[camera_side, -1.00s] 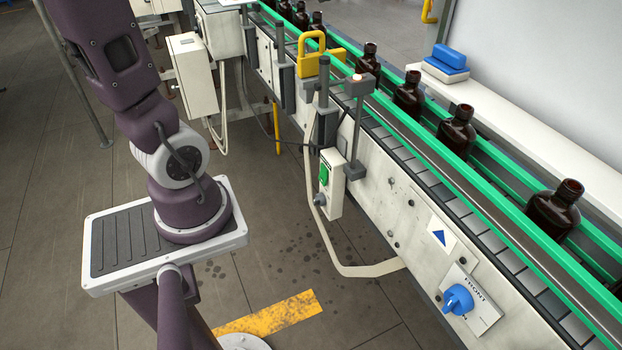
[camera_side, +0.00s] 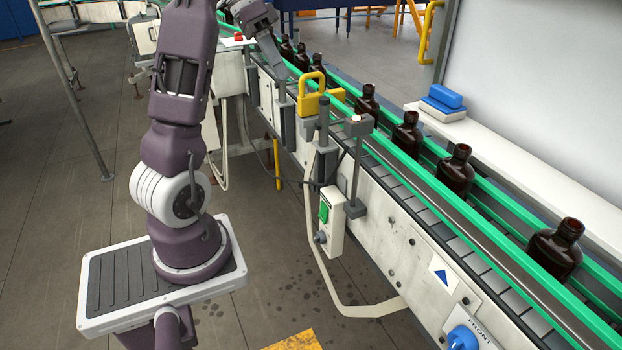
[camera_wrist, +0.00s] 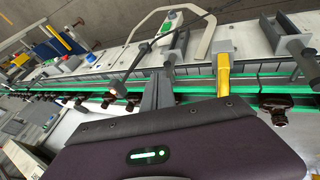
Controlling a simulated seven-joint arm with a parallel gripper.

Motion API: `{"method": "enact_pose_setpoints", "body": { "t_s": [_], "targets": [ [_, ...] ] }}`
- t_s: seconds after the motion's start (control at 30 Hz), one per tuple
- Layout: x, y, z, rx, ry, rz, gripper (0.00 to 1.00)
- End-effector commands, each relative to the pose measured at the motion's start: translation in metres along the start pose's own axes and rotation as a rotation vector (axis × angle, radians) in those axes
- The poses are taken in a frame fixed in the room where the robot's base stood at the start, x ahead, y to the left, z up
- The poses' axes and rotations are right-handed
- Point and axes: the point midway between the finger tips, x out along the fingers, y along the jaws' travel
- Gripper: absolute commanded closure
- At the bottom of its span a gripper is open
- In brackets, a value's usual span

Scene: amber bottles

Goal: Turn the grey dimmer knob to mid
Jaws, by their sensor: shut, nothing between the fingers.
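The grey dimmer knob (camera_side: 320,237) is on the lower part of a small white switch box (camera_side: 331,222), below a green switch (camera_side: 324,211), in the side view. The box hangs on the near side of the conveyor. Its pointer setting is too small to read. My gripper (camera_side: 280,70) shows at the top of the side view, over the far part of the conveyor, well apart from the knob. In the wrist view my gripper (camera_wrist: 161,76) is shut and empty above the conveyor. The green switch (camera_wrist: 169,24) shows beyond it there.
Several amber bottles (camera_side: 456,172) stand on the conveyor between green rails (camera_side: 430,185). A yellow bracket (camera_side: 312,92) and posts rise near the switch box. A blue knob (camera_side: 462,340) is on the FRONT plate. Floor in front is clear.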

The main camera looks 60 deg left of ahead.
Motion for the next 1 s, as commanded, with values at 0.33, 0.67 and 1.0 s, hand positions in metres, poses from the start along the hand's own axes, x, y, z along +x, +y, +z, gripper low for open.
{"method": "enact_pose_setpoints", "body": {
  "t_s": [0.33,0.67,1.0],
  "targets": [
    [0.171,-0.067,0.067,-0.004,0.005,0.013,1.00],
    [0.265,-0.105,0.101,0.008,0.012,0.005,1.00],
    [0.329,-0.104,0.099,0.008,0.012,0.008,1.00]
  ]
}}
